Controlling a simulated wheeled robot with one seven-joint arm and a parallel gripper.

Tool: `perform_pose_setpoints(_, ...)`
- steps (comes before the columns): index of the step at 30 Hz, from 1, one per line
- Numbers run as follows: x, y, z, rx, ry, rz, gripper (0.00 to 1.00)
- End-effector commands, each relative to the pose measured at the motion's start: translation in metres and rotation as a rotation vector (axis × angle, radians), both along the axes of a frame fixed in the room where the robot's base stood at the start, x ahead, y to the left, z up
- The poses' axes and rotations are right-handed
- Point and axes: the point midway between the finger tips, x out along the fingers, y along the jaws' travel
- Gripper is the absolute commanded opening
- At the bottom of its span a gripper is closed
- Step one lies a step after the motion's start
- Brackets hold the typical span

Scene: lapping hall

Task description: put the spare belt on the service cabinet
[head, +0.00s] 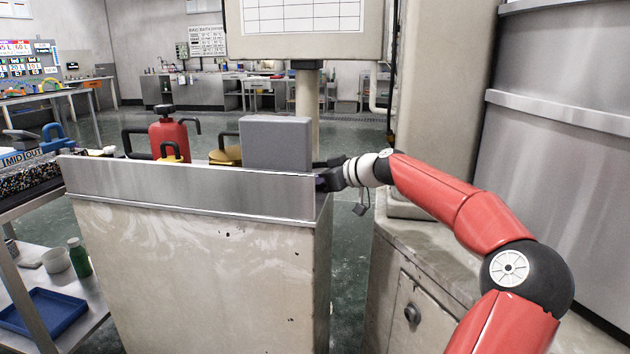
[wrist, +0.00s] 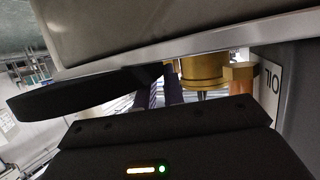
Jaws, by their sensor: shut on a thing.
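The cream cabinet (head: 200,270) with a steel rim stands in front of me, and I take it for the service cabinet. My gripper (head: 322,180) is at its right end, level with the rim and close to the grey box. In the wrist view my gripper (wrist: 160,88) shows two dark purplish fingers. A flat black band with a rounded end (wrist: 75,95), apparently the spare belt, reaches from between the fingers to the left. My gripper is shut on it. In the head view the belt is mostly hidden or too small to make out.
A red can (head: 168,136), a brass can (head: 226,156) and a grey box (head: 276,142) stand behind the rim. A stone-topped base (head: 430,255) is on the right, with a narrow floor gap between. A cart with a blue tray (head: 45,312) is at left.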

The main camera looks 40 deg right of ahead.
Motion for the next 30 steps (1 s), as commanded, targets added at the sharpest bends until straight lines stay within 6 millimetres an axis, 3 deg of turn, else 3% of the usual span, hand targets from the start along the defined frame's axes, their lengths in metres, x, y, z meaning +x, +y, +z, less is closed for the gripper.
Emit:
perform_pose_setpoints(5,0.000,0.000,0.001,-0.001,0.001,0.000,0.00)
perform_pose_setpoints(6,0.000,0.000,0.000,0.000,0.001,0.000,0.11)
perform_pose_setpoints(11,0.000,0.000,0.000,0.000,0.001,0.000,0.32)
perform_pose_setpoints(22,-0.006,-0.003,0.002,-0.001,0.000,-0.003,0.32)
perform_pose_setpoints(30,-0.050,-0.019,0.019,-0.003,0.000,-0.005,0.32)
